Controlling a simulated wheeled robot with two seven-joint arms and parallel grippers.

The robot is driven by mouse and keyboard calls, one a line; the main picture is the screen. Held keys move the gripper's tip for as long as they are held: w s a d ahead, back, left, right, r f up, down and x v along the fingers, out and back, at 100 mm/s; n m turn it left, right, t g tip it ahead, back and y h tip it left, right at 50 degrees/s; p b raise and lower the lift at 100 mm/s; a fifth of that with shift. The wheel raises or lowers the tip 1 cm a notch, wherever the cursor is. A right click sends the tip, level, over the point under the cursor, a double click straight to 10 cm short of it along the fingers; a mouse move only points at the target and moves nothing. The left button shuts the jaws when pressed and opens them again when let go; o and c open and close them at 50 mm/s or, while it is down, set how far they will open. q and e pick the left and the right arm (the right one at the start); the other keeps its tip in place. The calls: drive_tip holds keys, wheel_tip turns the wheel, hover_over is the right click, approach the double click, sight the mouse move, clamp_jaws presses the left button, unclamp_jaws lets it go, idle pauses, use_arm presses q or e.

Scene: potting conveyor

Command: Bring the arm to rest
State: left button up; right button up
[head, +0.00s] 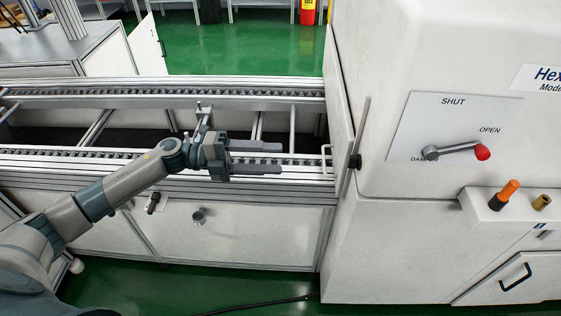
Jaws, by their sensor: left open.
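My left arm comes in from the lower left and reaches over the near edge of the conveyor (60,171). My left gripper (270,157) is open, with its two fingers pointing right and apart. Nothing shows between the fingers. It is over the near rail, left of the white machine (400,220). My right gripper is not in view.
The machine's front has a lever with a red knob (482,152) on a plate marked SHUT, OPEN and DAMPER. An orange-handled tool (508,190) stands on a small shelf. A dark cable (262,306) lies on the green floor (150,291). A cabinet (60,50) stands behind left.

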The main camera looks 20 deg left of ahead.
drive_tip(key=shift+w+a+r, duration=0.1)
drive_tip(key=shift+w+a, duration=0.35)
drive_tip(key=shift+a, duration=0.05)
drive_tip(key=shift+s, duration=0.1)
